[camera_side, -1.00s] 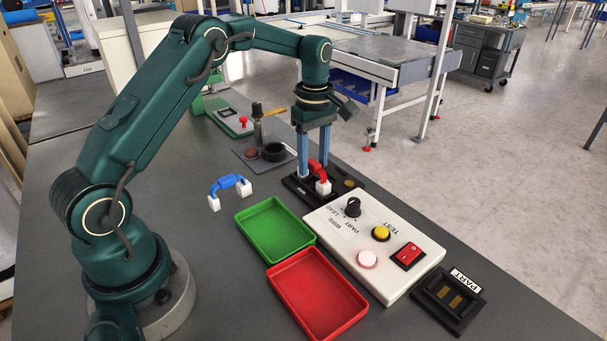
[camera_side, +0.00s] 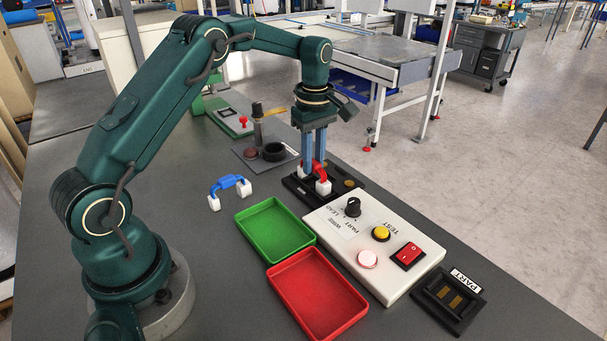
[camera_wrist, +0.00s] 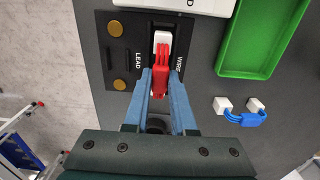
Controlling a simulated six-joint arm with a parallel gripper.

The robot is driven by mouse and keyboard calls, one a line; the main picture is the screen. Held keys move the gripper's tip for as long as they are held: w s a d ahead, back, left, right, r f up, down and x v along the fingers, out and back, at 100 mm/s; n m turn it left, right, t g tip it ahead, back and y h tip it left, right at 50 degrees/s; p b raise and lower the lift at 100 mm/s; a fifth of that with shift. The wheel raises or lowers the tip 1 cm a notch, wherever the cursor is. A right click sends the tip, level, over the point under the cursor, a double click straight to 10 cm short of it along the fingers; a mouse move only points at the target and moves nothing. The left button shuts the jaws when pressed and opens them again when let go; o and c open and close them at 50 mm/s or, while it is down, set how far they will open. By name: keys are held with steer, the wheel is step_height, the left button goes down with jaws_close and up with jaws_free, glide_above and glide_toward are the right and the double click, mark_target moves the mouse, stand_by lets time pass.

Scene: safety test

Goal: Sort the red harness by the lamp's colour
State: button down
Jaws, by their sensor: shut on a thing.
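The red harness (camera_side: 319,171) has white end connectors and stands at the black fixture (camera_side: 297,187) behind the white panel. The wrist view shows the red harness (camera_wrist: 161,76), with one white connector over the fixture's middle slot, between the words LEAD and WIRE. The domed lamp (camera_side: 367,259) on the panel looks pale pinkish white. The green tray (camera_side: 250,240) and red tray (camera_side: 345,327) look empty.
A blue harness (camera_side: 230,182) lies on the table left of the fixture. The white panel (camera_side: 340,242) carries a black knob, a yellow button and a red switch. A black PART holder (camera_side: 470,290) stands at right. Dark round parts (camera_side: 273,152) stand behind.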

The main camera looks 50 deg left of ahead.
steer(key=shift+r, duration=3.15)
steer(key=s+d, duration=1.6)
steer(key=d, duration=0.4)
steer(key=shift+w+d+f, duration=0.1)
steer(key=shift+f, duration=1.2)
steer(key=shift+w+f, duration=0.1)
steer(key=shift+f, duration=1.15)
steer(key=shift+f, duration=0.95)
steer(key=c, duration=0.7)
jaws_free()
steer(key=shift+o, duration=0.2)
steer(key=shift+r, duration=0.1)
